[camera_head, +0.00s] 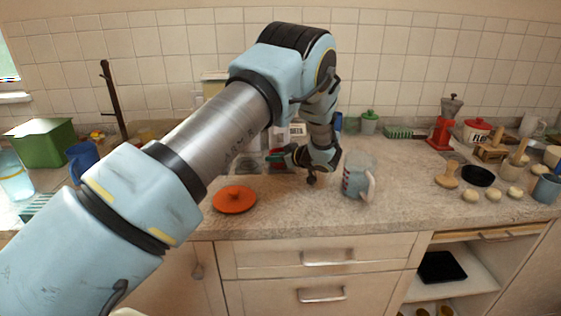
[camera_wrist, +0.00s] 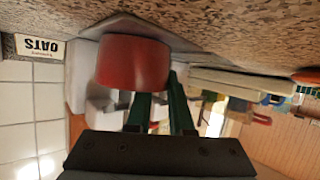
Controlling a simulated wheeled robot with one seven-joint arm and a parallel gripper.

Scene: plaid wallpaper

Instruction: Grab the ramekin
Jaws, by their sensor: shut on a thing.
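The ramekin (camera_wrist: 130,66) is a small red round dish in the wrist view, just beyond my fingertips. My gripper (camera_wrist: 160,97) has two dark green fingers, close together at the ramekin's near right side. They are shut on it, with one finger over its near edge and the other by its right side. My arm hides much of that area, and I cannot tell whether the ramekin touches the counter.
An orange-red lid-like disc (camera_head: 234,200) lies on the counter in front. A glass measuring jug (camera_head: 357,179) stands right of my wrist. A green box (camera_head: 40,142) and blue mug (camera_head: 83,158) are at left.

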